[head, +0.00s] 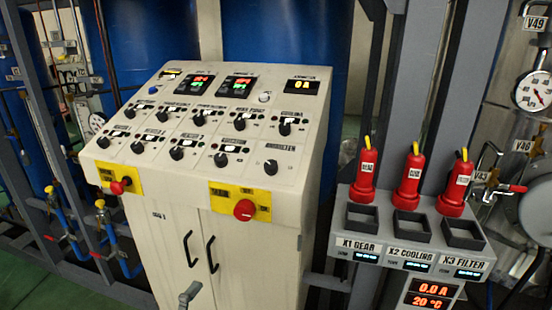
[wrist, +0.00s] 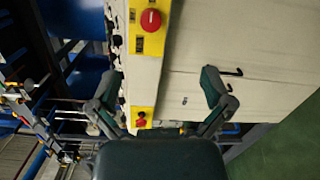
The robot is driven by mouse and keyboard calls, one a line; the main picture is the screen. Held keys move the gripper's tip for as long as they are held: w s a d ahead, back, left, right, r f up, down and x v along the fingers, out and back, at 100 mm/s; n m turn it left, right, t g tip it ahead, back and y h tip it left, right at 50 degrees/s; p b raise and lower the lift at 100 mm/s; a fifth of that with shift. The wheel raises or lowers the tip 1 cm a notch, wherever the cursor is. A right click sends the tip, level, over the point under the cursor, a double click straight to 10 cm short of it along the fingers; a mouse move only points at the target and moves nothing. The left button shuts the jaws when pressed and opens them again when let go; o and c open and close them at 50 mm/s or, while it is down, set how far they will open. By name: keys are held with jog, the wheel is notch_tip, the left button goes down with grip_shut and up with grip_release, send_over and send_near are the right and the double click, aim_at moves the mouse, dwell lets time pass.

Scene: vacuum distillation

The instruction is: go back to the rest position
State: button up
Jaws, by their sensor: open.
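My gripper (wrist: 160,80) shows in the wrist view with its two dark fingers spread wide apart. It is open, and nothing is between the fingers. Behind the fingers is the pale front of the control cabinet (wrist: 205,45), turned sideways in this view. A red button on a yellow plate (wrist: 151,20) is at the top, and a second red knob on yellow (wrist: 142,121) is low between the fingers. In the head view a small grey part (head: 189,292) shows at the bottom in front of the cabinet doors; I cannot tell whether it is my gripper.
The control cabinet (head: 185,225) has a sloped panel of black knobs and two door handles. To its right, three red plugs (head: 412,180) stand behind square sockets on a grey shelf. Pipes and valves (head: 70,225) are at the left. Green floor (wrist: 285,145) is open at the wrist view's lower right.

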jog(key=d+m+g+h, duration=0.2)
jog(key=d+m+g, duration=0.65)
jog(key=d, duration=1.15)
jog(key=s+d+r+m+g+y, duration=0.2)
jog(key=s+d+m+y, duration=0.5)
jog(key=d+y, duration=0.1)
jog(key=shift+d+r+y, duration=0.25)
jog(key=shift+d+y, duration=0.05)
